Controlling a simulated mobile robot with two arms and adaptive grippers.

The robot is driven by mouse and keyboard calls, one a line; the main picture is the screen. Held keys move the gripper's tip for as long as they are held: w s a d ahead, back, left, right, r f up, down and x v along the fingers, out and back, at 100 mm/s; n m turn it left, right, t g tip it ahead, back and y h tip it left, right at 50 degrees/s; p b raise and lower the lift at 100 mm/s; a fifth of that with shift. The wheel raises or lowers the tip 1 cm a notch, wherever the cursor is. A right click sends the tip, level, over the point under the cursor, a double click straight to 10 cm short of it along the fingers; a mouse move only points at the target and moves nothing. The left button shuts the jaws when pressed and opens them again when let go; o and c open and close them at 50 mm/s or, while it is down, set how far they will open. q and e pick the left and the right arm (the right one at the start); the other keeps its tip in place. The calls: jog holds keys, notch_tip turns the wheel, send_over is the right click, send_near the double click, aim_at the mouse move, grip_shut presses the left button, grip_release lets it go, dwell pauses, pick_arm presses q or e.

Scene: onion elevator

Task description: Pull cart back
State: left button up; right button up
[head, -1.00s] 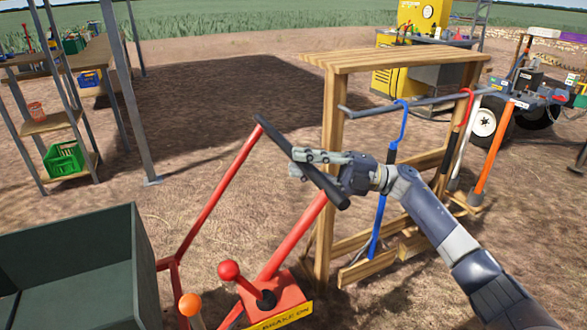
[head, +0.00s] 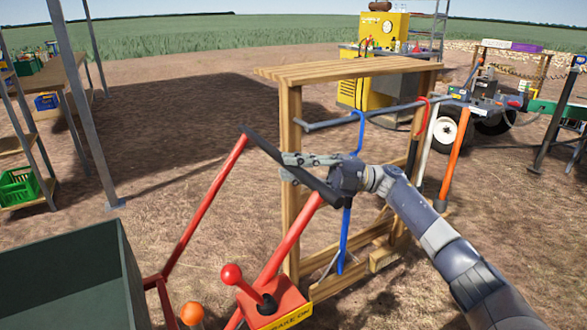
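The cart shows at the lower left of the head view, with a dark green bin (head: 65,285) and a red tubular frame. Its black handle bar (head: 268,148) slants across the middle on two red tubes. My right gripper (head: 300,168) is at the middle of this bar, its fingers around the bar and closed on it, partly hidden by it. A red-knobbed lever (head: 232,274) stands on a red box with a yellow label, on which "BRAKE ON" seems to read. An orange knob (head: 191,313) is beside it. My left gripper is out of view.
A wooden rack (head: 291,215) with hanging tools, blue (head: 346,230) and orange (head: 454,165), stands close behind my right gripper. Metal shelves (head: 75,110) stand at the left. A yellow machine (head: 385,30) and a wheeled trailer (head: 490,105) are farther back. Bare dirt lies between.

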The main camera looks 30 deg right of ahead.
jog(key=o, duration=0.4)
jog(key=shift+d, duration=0.25)
jog(key=v, duration=1.2)
